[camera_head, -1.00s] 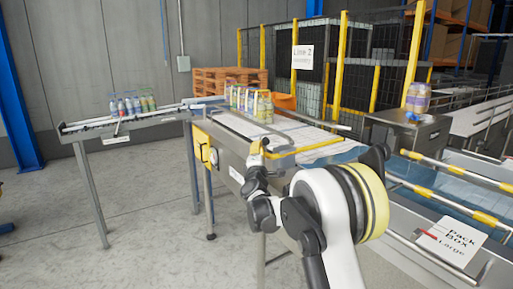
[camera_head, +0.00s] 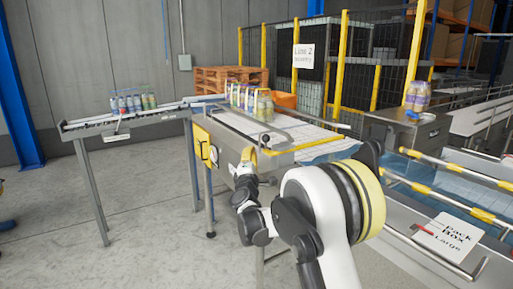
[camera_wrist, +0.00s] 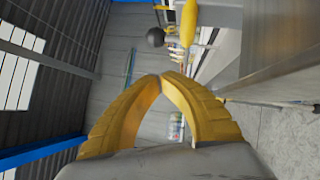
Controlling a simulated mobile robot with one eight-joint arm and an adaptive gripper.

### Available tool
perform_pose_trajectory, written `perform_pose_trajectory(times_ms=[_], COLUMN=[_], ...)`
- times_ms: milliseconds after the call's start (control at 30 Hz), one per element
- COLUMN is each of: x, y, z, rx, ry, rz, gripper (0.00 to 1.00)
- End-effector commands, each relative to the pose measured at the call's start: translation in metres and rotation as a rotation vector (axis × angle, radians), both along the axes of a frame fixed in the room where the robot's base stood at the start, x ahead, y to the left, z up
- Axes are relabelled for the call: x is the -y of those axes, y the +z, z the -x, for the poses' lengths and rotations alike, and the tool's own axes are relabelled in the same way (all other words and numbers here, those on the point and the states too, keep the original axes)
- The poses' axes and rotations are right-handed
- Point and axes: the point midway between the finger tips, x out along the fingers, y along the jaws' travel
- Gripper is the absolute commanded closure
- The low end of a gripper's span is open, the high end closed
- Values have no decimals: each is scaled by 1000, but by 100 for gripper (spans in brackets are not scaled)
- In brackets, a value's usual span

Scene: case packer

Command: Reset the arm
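My arm reaches forward from the bottom of the head view. My gripper (camera_head: 249,156) is small there, at the near edge of the metal conveyor table (camera_head: 225,140). In the wrist view, my gripper's yellow fingers (camera_wrist: 160,76) meet at their tips in an arch. Nothing is held between them. Through the gap I see the grey wall and, farther off, some bottles (camera_wrist: 176,128).
Bottles (camera_head: 133,103) stand on the left infeed conveyor (camera_head: 90,128), and more bottles (camera_head: 250,98) on the conveyor table. A bottle pack (camera_head: 417,96) sits on a metal cabinet (camera_head: 405,135). A "Pack Box Large" sign (camera_head: 447,237) is at right. Open floor (camera_head: 150,200) lies left.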

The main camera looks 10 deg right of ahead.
Motion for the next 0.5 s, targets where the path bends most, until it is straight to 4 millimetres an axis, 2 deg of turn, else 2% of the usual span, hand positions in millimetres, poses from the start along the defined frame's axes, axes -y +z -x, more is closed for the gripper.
perform_pose_trajectory(times_ms=[100,200,400,500], x=[-8,-14,-20,-14], y=[-2,-7,-14,-9], z=[28,46,69,78], rx=[0,0,0,-3], ry=[2,1,0,-11], rz=[-2,0,-2,-36], gripper=[100,100,100,100])
